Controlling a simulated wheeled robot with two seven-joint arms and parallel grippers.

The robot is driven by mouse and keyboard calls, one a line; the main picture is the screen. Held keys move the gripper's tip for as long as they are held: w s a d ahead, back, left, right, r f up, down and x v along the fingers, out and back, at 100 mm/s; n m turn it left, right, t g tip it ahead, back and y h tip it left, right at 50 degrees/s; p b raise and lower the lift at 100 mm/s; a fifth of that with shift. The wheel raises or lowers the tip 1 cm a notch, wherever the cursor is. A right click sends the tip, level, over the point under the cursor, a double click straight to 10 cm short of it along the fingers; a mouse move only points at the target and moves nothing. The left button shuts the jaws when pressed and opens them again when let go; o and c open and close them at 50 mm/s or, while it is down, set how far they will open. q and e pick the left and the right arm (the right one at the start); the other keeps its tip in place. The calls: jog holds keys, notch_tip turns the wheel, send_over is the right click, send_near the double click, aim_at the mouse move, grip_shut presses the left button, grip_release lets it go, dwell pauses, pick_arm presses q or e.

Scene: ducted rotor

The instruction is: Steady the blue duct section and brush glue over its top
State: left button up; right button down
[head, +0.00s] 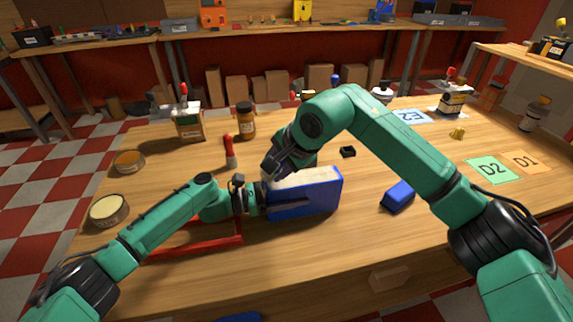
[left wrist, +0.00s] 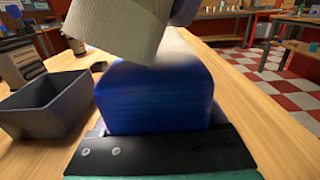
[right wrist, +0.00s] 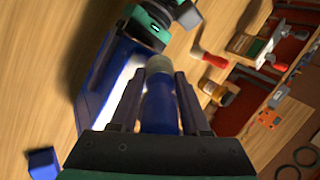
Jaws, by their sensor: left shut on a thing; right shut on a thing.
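The blue duct section (head: 318,200) stands on the bench with its pale top facing up. My left gripper (head: 285,203) is shut on its left end; that blue end fills the middle of the left wrist view (left wrist: 155,98). My right gripper (head: 273,170) is above the left part of the top. It is shut on the blue handle of the brush (right wrist: 158,105), whose beige bristles also show in the left wrist view (left wrist: 115,28). The bristles are over or against the top near the left gripper; contact is unclear. The brush is mostly hidden in the head view.
A blue block (head: 398,196) lies to the right and a small black box (head: 347,152) behind. A red frame (head: 215,243) lies under my left arm. A red-handled tool (head: 230,152), a brown jar (head: 245,121) and open tins (head: 108,210) stand left. The front bench is mostly clear.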

jog(key=shift+s+a+r, duration=0.1)
jog(key=shift+a+r, duration=0.05)
jog(key=shift+a, duration=0.15)
jog(key=shift+r, duration=3.85)
